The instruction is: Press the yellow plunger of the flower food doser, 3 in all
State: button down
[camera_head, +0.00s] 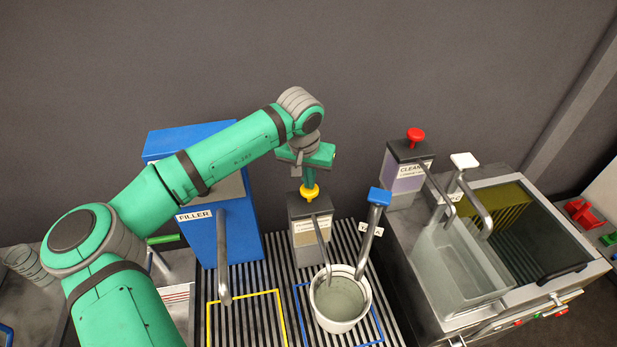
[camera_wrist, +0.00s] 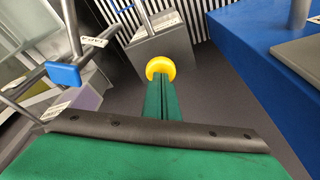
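The flower food doser (camera_head: 305,248) is a grey box with a label, a spout at its front and a yellow plunger (camera_head: 309,193) on top. My gripper (camera_head: 309,183) points down directly above the plunger, its fingertips at or very near the plunger's top. In the wrist view the two green fingers (camera_wrist: 161,84) lie side by side, shut with nothing between them, and their tips overlap the round yellow plunger (camera_wrist: 161,66). I cannot tell whether they touch it or how far it is pressed. A white bucket (camera_head: 322,316) holding liquid stands below the doser's spout.
The blue filler (camera_head: 208,244) stands close left of the doser. A blue-topped tap (camera_head: 379,197) is at its right. Farther right are the red-topped cleaner dispenser (camera_head: 405,168), a white-topped lever (camera_head: 464,160) and a clear basin (camera_head: 455,270). Yellow and blue outlines mark the slatted grate (camera_head: 262,311).

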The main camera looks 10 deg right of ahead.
jog(key=shift+x, duration=1.05)
jog(key=shift+s+f, duration=0.15)
jog(key=shift+f, duration=0.2)
jog(key=shift+a+r, duration=0.15)
jog(key=shift+r, duration=0.2)
jog(key=shift+w+d+v, duration=0.1)
jog(key=shift+w+v, duration=0.1)
jog(key=shift+v, duration=0.85)
jog(key=shift+w+d+v, duration=0.15)
jog(key=shift+w+v, duration=0.1)
jog(key=shift+v, duration=0.75)
jog(key=shift+w+d+v, duration=0.1)
jog(key=shift+w+v, duration=0.1)
jog(key=shift+v, duration=0.85)
jog(key=shift+r, duration=0.15)
jog(key=shift+w, duration=0.1)
